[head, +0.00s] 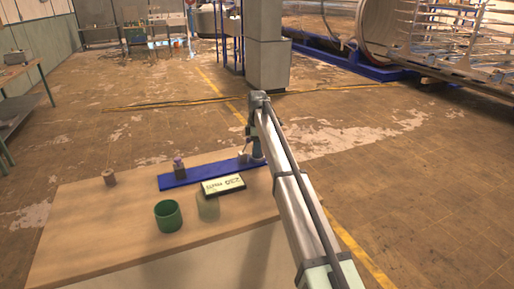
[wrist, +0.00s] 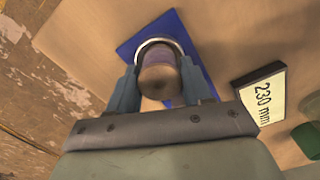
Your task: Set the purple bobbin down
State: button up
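A pale ring shows behind the bobbin, over the blue board (wrist: 133,47). Whether the bobbin touches the board or ring is hidden. In the head view my gripper (head: 255,150) is low over the right end of the blue board (head: 200,174), and the held bobbin is hard to make out there. A dark block with a small purplish top (head: 179,165) stands near the board's left end.
A brown spool (head: 109,177) stands at the table's left. A green cup (head: 168,216) and a dull greenish cup (head: 208,207) stand in front of the board. A "230 mm" sign (head: 223,186) lies between cups and board. The table's front left is clear.

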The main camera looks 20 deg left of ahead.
jog(key=o, duration=0.3)
jog(key=shift+o, duration=0.2)
notch_tip(320, 180, up, 12)
dwell(0.6)
jog(key=shift+r, duration=0.1)
